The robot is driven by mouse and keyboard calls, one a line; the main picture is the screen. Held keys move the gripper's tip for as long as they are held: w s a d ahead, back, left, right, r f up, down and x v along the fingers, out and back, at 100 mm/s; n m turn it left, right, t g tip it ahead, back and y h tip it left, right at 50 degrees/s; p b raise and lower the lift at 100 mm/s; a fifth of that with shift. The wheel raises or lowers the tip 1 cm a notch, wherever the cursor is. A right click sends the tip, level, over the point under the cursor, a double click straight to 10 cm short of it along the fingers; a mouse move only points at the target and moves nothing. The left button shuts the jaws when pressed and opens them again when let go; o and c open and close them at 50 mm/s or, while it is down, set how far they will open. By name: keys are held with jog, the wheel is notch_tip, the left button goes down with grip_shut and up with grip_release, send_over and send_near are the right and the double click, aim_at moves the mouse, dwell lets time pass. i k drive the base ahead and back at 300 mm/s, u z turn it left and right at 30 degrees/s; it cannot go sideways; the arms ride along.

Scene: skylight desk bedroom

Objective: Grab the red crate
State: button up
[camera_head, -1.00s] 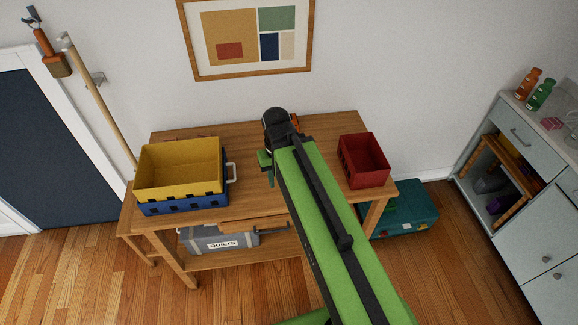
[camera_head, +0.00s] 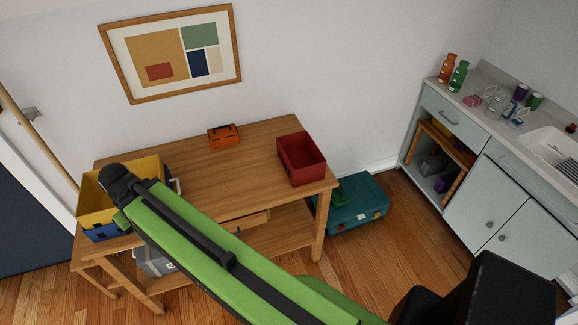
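The red crate (camera_head: 302,160) is an open, empty-looking box on the right end of the wooden table (camera_head: 215,180), near its right edge. My green and black arm reaches across the lower middle of the view to the left. Its end (camera_head: 122,185) is in front of the yellow crate, well left of the red crate and apart from it. The fingers cannot be made out, so I cannot tell whether the gripper is open or shut.
A yellow crate (camera_head: 88,192) sits on a blue one (camera_head: 105,232) at the table's left. A small orange box (camera_head: 223,136) lies near the back edge. A teal case (camera_head: 356,208) stands on the floor right of the table. A cabinet with a sink (camera_head: 550,142) is at right.

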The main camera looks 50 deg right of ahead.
aim_at(303, 164)
jog(key=z, duration=0.4)
jog(key=i, duration=1)
jog(key=u, duration=0.35)
